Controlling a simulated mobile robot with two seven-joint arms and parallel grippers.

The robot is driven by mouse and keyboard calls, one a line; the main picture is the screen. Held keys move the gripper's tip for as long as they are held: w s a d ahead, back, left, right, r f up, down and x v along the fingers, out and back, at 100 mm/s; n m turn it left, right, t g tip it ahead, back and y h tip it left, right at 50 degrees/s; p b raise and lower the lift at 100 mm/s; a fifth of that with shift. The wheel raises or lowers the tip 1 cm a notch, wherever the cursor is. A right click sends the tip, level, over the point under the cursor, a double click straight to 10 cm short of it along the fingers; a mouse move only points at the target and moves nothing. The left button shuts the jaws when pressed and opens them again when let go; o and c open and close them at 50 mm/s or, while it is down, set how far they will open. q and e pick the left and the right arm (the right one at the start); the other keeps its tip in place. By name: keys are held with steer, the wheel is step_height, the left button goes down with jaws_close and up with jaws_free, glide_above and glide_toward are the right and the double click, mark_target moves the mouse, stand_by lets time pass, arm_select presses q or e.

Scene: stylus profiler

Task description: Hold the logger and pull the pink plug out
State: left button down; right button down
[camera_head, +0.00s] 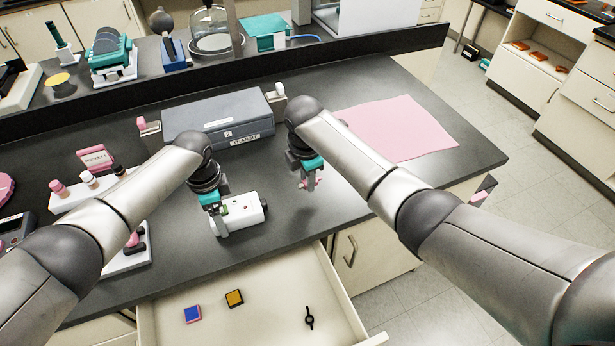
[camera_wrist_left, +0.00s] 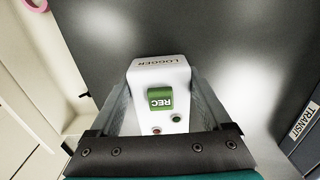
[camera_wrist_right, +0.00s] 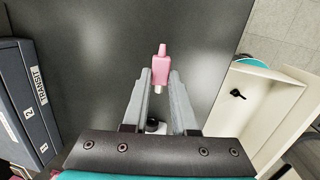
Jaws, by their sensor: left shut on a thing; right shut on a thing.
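The logger (camera_head: 243,212), a white box, sits on the dark bench near the open drawer. In the left wrist view the logger (camera_wrist_left: 161,85) shows its LOGGER label and a green REC button. My left gripper (camera_head: 217,224) is shut on the logger, with a finger along each side. The pink plug (camera_wrist_right: 161,66) is between the fingertips of my right gripper (camera_wrist_right: 160,82), which is shut on it. In the head view the pink plug (camera_head: 310,183) is held to the right of the logger, with a clear gap between them.
A grey TRANSIT case (camera_head: 220,117) stands behind the logger. A pink mat (camera_head: 400,128) lies at the right. The open drawer (camera_head: 270,290) in front holds a blue block, a yellow block and a small black item. White racks with pink-topped items stand at the left.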

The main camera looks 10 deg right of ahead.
arm_select(q)
jaws_free()
